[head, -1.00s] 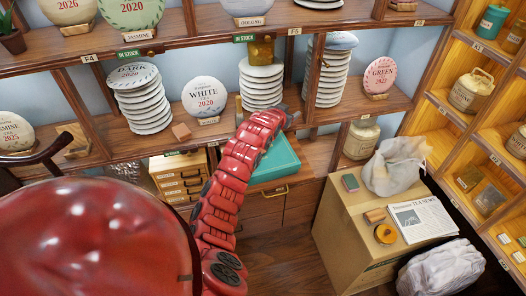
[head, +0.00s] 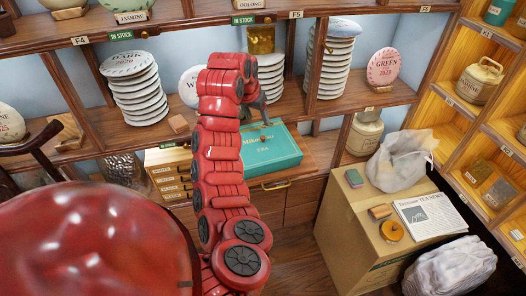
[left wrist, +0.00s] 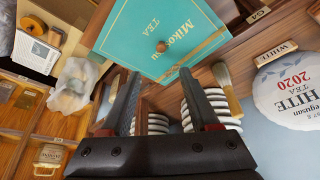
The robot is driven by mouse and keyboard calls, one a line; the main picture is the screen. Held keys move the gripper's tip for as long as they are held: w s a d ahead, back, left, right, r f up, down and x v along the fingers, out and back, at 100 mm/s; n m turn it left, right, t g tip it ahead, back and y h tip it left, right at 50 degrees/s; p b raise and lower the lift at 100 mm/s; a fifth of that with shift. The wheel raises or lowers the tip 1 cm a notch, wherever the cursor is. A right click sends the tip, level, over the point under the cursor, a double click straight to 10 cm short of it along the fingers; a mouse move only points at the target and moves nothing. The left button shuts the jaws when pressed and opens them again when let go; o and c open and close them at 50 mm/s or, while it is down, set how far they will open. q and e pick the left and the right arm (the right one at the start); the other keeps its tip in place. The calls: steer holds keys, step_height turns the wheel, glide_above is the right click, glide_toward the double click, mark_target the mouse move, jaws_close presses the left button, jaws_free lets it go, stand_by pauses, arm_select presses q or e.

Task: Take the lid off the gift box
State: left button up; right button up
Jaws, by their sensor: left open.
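The gift box is teal with gold lettering. Its lid (head: 275,150) is on and has a small round brown knob (left wrist: 161,47) near the middle of the top. The box sits on the wooden counter below the shelves in the head view. My left gripper (head: 262,112) is above the back part of the lid, apart from it. In the left wrist view, its two dark fingers (left wrist: 158,74) are spread apart and empty, with the knob beyond them and between their lines. My right gripper is not in view.
Stacks of white wrapped tea cakes (head: 137,90) stand on the shelf behind the box. A small drawer chest (head: 168,172) is just left of it. A cardboard box (head: 350,215) with a newspaper (head: 427,217) and white bag (head: 402,160) stands at the right.

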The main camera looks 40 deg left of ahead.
arm_select(q)
steer(key=p, duration=0.2)
glide_above(263, 137)
steer(key=s, duration=0.2)
steer(key=f, duration=0.6)
steer(key=shift+d, duration=0.2)
steer(key=shift+f, duration=0.1)
steer(key=p+x, duration=0.3)
steer(key=x, duration=0.1)
steer(key=shift+s+f, duration=0.1)
steer(key=shift+s, duration=0.05)
steer(key=shift+a+f, duration=0.1)
steer(key=shift+f, duration=0.3)
jaws_close()
